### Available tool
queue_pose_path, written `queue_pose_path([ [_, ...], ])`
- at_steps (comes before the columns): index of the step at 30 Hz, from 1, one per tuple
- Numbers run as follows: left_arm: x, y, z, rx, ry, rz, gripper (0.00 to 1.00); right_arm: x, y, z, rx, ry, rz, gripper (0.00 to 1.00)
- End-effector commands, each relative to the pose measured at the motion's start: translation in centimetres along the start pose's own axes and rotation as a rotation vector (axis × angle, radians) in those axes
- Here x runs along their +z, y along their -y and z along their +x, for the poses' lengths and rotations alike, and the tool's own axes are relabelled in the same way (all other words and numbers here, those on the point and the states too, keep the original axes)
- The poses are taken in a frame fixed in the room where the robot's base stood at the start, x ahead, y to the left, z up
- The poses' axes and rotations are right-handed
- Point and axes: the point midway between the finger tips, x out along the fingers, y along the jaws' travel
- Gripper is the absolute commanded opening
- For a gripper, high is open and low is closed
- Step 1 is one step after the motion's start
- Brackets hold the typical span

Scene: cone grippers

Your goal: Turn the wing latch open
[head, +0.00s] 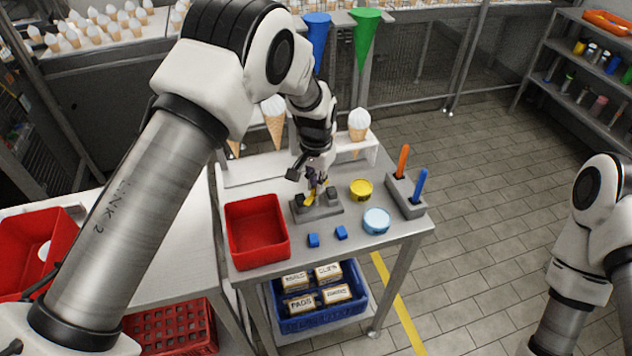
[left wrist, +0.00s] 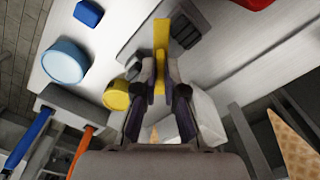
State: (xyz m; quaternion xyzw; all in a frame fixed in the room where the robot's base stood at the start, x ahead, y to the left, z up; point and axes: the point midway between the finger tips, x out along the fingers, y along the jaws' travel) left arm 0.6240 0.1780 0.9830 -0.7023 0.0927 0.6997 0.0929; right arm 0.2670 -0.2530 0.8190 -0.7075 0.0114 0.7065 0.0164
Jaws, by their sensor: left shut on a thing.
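The yellow wing latch (head: 311,197) sits on a dark grey base block (head: 318,211) on the small metal table. In the left wrist view the latch (left wrist: 161,40) is a narrow yellow bar running up between the fingertips. My left gripper (head: 316,186) points down over the base and is shut on the latch; its fingers (left wrist: 160,80) press the bar from both sides. The lower end of the latch is partly hidden by the fingers. My right gripper is out of the picture; only part of my right arm shows at the right edge.
A red bin (head: 257,231) stands left of the base. A grey holder (head: 406,196) with orange and blue handles stands at right. Ice cream cones stand behind.

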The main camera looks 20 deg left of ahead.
Motion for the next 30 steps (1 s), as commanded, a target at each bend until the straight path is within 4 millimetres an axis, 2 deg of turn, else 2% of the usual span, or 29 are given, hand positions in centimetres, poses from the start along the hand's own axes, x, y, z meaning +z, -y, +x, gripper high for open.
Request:
queue_pose_path([
  [1, 0.32, -0.11, 0.46, 0.002, 0.010, -0.042, 0.00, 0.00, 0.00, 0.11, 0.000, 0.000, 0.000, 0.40],
  [18, 0.40, -0.12, 0.52, -0.001, 0.013, -0.575, 0.00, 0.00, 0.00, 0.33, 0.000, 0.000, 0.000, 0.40],
  [30, 0.42, -0.12, 0.52, -0.003, 0.014, -0.819, 0.00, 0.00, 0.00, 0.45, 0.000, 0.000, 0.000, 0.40],
])
